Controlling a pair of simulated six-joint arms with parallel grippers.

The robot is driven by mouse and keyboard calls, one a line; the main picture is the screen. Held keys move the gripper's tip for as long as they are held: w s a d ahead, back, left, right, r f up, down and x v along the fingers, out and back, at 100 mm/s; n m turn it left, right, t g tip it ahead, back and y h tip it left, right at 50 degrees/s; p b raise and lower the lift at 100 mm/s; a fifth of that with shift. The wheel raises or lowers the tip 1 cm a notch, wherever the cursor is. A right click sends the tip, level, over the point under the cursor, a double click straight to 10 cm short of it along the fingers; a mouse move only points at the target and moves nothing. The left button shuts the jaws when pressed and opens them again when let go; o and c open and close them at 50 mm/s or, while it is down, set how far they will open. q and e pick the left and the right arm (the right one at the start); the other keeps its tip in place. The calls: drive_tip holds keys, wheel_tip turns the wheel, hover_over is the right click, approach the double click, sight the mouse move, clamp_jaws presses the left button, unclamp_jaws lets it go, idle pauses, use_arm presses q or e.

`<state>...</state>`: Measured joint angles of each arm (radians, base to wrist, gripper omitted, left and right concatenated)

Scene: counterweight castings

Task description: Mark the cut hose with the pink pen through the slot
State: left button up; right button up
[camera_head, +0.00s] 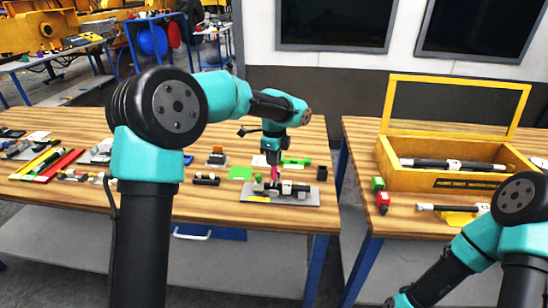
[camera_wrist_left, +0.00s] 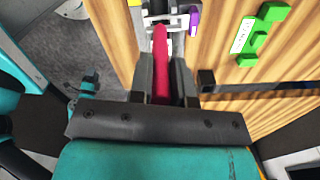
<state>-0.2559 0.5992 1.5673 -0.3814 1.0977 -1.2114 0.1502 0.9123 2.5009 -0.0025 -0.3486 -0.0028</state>
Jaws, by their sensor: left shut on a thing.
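My left gripper (camera_head: 273,160) points down over the table and is shut on the pink pen (camera_head: 274,174). In the left wrist view the pen (camera_wrist_left: 160,65) lies between the two dark fingers (camera_wrist_left: 162,80), its far end at a grey fixture (camera_wrist_left: 160,8). In the head view the fixture (camera_head: 287,187), with dark and white parts, stands on a grey plate (camera_head: 305,196). The pen's lower end is at or just above the fixture; I cannot tell whether it touches. The cut hose and slot are too small to make out. My right arm shows at lower right, its gripper out of frame.
Green blocks (camera_head: 240,173) and a small black block (camera_head: 322,173) lie around the plate. Tools and small parts, including a red bar (camera_head: 62,163), cover the table's left. A yellow open case (camera_head: 448,181) stands on the right table, beyond a gap.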

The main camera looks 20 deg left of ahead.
use_arm(q)
drive_tip(key=shift+f, duration=0.65)
idle(1.9)
drive_tip(key=shift+r, duration=0.1)
drive_tip(key=shift+r, duration=3.5)
drive_tip(key=shift+w, duration=0.1)
